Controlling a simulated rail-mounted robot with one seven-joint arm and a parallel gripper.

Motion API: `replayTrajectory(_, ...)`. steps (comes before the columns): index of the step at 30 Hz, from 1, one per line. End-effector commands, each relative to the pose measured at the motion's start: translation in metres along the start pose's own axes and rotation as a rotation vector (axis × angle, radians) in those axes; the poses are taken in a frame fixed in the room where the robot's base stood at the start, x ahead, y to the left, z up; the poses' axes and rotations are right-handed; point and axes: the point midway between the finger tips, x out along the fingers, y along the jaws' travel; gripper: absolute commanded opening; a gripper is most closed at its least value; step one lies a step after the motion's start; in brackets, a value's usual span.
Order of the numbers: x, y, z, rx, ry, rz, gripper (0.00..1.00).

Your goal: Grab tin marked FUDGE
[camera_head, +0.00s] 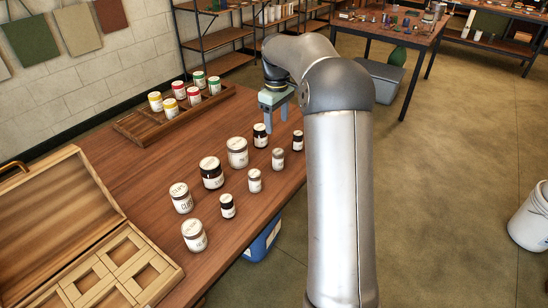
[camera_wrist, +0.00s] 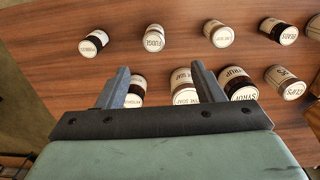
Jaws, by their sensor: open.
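The tin marked FUDGE (camera_wrist: 154,38) is a small pale tin with a white label, beyond my fingertips at the top of the wrist view. By its place in the row it is the small pale tin (camera_head: 277,159) near the table's right edge in the head view. My gripper (camera_head: 275,124) is open above the table's far right part, apart from this tin. In the wrist view my gripper (camera_wrist: 160,68) has empty space between its fingers. Its fingers partly cover the back-row tins.
Other tins stand close by: a dark-banded one (camera_head: 298,141), a pale one (camera_head: 254,181), a large pale one (camera_head: 237,153) and a dark SYRUP one (camera_wrist: 238,84). A wooden rack (camera_head: 140,124) with tins and an open wooden case (camera_head: 75,170) lie to the left.

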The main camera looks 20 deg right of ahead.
Motion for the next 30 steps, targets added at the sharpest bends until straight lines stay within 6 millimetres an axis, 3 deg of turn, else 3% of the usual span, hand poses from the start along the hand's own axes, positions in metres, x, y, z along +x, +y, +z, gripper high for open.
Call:
replayTrajectory(4,0.013,0.016,-0.001,-0.013,0.003,-0.005,0.61)
replayTrajectory(18,0.107,0.014,-0.002,-0.014,0.003,-0.005,0.61)
replayTrajectory(30,0.146,0.012,-0.003,-0.014,0.003,-0.006,0.61)
